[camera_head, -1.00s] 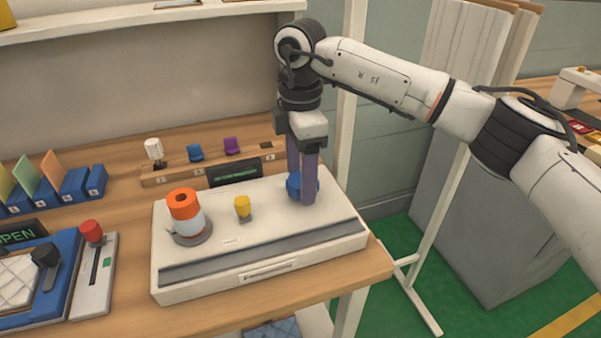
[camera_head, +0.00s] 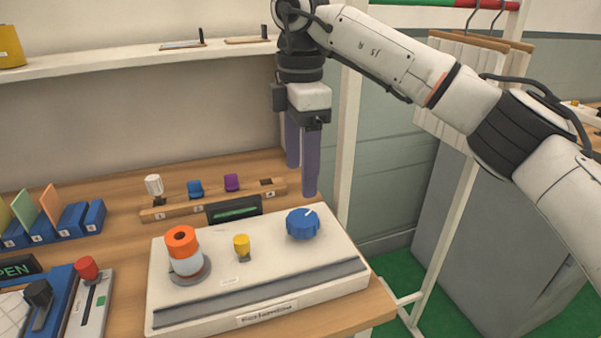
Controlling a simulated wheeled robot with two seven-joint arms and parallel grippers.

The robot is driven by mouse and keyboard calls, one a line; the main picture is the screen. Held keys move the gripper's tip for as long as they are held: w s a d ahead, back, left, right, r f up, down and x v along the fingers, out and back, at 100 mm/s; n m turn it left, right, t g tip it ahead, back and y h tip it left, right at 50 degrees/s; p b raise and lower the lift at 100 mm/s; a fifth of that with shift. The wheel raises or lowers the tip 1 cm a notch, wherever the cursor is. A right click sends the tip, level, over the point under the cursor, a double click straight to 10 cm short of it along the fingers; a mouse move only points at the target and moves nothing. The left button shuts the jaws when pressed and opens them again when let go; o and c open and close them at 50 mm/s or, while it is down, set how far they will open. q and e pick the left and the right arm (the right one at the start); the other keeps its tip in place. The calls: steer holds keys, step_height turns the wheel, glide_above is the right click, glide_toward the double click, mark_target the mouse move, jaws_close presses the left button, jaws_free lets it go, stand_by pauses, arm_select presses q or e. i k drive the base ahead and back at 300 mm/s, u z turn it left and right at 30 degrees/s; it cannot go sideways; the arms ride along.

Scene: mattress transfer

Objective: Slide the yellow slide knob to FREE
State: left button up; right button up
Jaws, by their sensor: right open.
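The yellow slide knob (camera_head: 242,242) stands on the top of a white control box (camera_head: 215,255), between an orange-topped cylinder and a blue dial. A small label lies in front of it, too small to read. My right gripper (camera_head: 302,180) is open and empty, with its two purple fingers pointing down. It hangs above and slightly behind the blue dial (camera_head: 303,224), to the right of the yellow knob and apart from both. The dial has a white pointer line. My left gripper is not in view.
The orange-topped cylinder (camera_head: 184,252) stands left of the yellow knob. A small dark display (camera_head: 234,209) and a wooden rack (camera_head: 215,201) with white, blue and purple pieces lie behind the box. A red-knobbed slider (camera_head: 89,290) is at left. A white post (camera_head: 348,150) rises behind the gripper.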

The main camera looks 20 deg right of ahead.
mark_target(242, 242)
steer(key=k, duration=1)
